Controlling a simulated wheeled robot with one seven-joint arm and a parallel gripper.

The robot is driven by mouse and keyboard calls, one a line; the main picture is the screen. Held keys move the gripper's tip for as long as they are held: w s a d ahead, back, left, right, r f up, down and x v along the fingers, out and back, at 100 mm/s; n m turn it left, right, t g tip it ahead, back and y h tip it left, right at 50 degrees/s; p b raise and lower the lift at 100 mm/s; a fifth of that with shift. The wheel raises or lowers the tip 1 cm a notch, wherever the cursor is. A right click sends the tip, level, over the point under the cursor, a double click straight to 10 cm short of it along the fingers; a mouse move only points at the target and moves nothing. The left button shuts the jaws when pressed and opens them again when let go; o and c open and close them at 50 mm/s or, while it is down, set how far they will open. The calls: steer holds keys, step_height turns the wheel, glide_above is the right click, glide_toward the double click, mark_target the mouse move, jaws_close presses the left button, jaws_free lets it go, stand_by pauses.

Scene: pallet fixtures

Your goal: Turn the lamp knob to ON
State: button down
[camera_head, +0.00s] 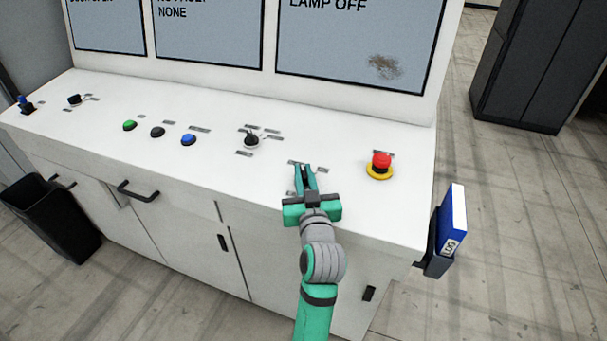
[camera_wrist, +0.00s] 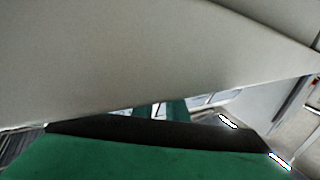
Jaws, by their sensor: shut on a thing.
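My gripper (camera_head: 305,172) reaches over the white console top (camera_head: 225,165), its green fingers pointing down at a spot ringed by small dark labels. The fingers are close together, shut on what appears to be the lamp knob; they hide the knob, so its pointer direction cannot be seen. The right screen (camera_head: 355,40) reads "LAMP OFF". In the wrist view a pale surface fills the upper part, and my gripper's green body (camera_wrist: 150,155) fills the bottom; the knob cannot be made out there.
A red emergency button on a yellow base (camera_head: 380,163) stands right of my gripper. A black selector knob (camera_head: 251,140) and blue (camera_head: 188,140), black (camera_head: 157,132) and green (camera_head: 129,125) buttons lie left. A blue log binder (camera_head: 453,220) hangs at the console's right side.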

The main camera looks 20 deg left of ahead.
steer(key=shift+a+m+h, duration=0.1)
steer(key=shift+m+h, duration=0.2)
steer(key=shift+h, duration=0.1)
steer(key=shift+s+a+m+t+h, duration=0.1)
steer(key=shift+m+t+h, duration=0.55)
steer(key=shift+h, duration=0.45)
steer(key=m+h, duration=0.2)
steer(key=h, duration=0.1)
steer(key=m+h, duration=0.2)
steer(key=h, duration=0.2)
steer(key=shift+a+m+t, duration=0.15)
steer(key=shift+m+t, duration=0.2)
steer(key=m+h, duration=0.2)
steer(key=h, duration=0.1)
steer(key=m+g+h, duration=0.1)
steer(key=h, duration=0.1)
steer(key=shift+m+g+h, duration=0.3)
steer(key=shift+m+h, duration=0.1)
steer(key=shift+m+g+h, duration=0.5)
steer(key=shift+m+h, duration=0.1)
steer(key=shift+h, duration=0.2)
steer(key=shift+f+h, duration=0.1)
steer(key=shift+h, duration=0.2)
steer(key=c, duration=1.8)
jaws_free()
steer(key=shift+o, duration=0.2)
